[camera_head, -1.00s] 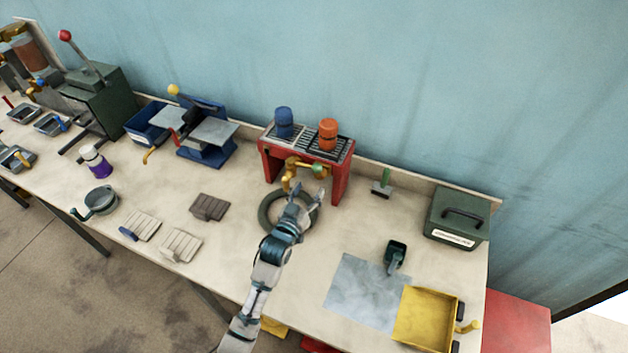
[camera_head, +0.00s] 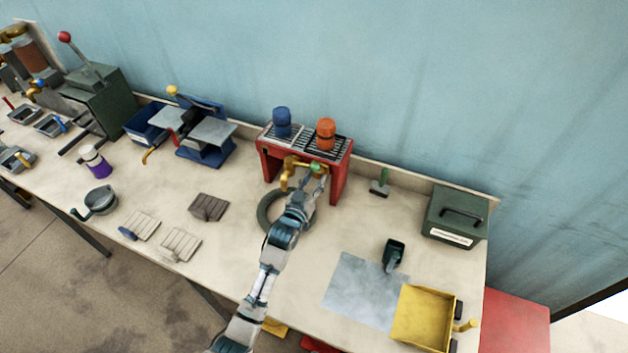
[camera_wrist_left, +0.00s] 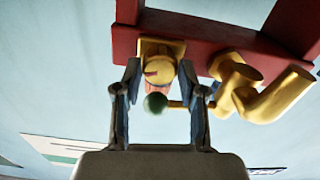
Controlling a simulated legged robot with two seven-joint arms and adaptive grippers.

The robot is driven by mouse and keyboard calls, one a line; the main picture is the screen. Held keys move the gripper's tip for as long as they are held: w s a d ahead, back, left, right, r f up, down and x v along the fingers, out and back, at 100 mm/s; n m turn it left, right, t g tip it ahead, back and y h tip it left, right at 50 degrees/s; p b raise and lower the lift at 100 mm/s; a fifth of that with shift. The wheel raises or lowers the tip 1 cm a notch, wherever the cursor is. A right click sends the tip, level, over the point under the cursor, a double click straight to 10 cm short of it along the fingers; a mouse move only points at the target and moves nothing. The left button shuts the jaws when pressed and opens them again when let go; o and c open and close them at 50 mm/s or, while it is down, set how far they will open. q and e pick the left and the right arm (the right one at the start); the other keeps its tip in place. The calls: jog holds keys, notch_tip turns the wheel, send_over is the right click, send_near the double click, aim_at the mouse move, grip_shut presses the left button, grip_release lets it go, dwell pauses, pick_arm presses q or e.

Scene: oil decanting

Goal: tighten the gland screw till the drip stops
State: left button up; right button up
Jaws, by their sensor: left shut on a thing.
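The brass tap (camera_head: 290,170) hangs under the front of the red stand (camera_head: 338,180), its curved spout to the left. In the left wrist view, the bent spout (camera_wrist_left: 270,98) is at the right. The round brass gland screw (camera_wrist_left: 158,72), with a red mark on its face, sits between my finger tips. My left gripper (camera_head: 318,180) reaches it from the front; in the left wrist view the gripper (camera_wrist_left: 158,75) is shut on it. A green ball (camera_wrist_left: 155,103) on a thin brass lever lies between the fingers. No drip is visible. My right gripper is out of view.
A dark round ring-shaped tray (camera_head: 264,212) lies below the tap, partly hidden by my arm. Blue (camera_head: 282,122) and orange (camera_head: 326,134) containers stand on the stand. A green-handled brush (camera_head: 381,183) lies right of the stand.

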pick_arm(q)
jog(key=shift+r+m+p, duration=0.1)
jog(key=shift+m+p, duration=1)
jog(key=shift+m, duration=0.5)
jog(key=shift+m+p, duration=0.8)
jog(key=shift+m, duration=1)
jog(key=o, duration=0.9)
jog(key=shift+o, duration=1.2)
jog(key=shift+w, duration=0.15)
